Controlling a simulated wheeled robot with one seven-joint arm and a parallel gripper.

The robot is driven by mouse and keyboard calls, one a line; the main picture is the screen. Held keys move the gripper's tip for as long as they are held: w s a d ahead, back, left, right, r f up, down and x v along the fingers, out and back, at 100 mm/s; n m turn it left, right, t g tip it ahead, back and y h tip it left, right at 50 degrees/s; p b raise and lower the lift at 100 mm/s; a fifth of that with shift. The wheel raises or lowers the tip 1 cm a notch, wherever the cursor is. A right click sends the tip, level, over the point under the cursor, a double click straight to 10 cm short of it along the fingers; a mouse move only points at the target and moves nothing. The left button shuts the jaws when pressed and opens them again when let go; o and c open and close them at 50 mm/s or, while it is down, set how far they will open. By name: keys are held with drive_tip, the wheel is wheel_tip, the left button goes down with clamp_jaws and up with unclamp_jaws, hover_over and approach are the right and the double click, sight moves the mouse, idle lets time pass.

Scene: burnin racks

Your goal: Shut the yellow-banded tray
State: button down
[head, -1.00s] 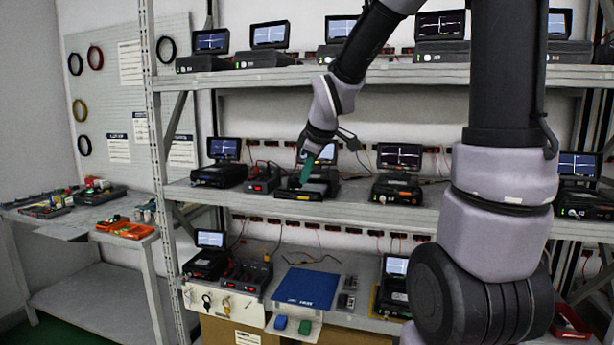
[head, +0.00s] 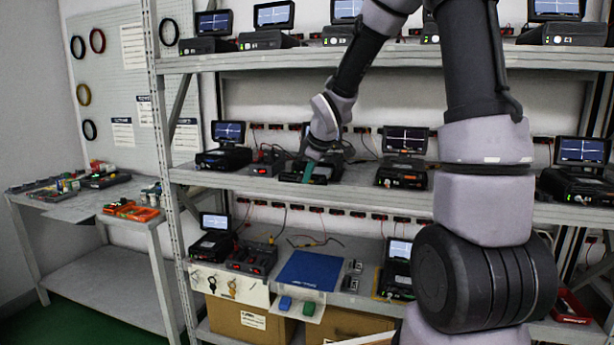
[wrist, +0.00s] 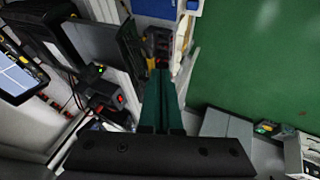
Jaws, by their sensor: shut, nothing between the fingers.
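A dark tray (head: 290,177) sits at the front of a unit on the middle shelf. I cannot clearly make out the colour of its band at this size. My gripper (head: 309,174) has teal fingers, shut and empty, pointing down at the tray's front and covering part of it. I cannot tell whether they touch. How far the tray stands out is also unclear. In the wrist view the shut green fingers (wrist: 160,85) reach forward with nothing between them, and I cannot make out the tray there.
The middle shelf (head: 240,181) also holds a unit on the left (head: 223,158) and one on the right (head: 401,176), each with a screen. The lower shelf carries a blue mat (head: 308,272). A side table (head: 95,205) stands left. Green floor (wrist: 260,60) is open.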

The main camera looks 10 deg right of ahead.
approach(316, 173)
drive_tip(key=x, duration=0.5)
drive_tip(key=shift+s, duration=0.1)
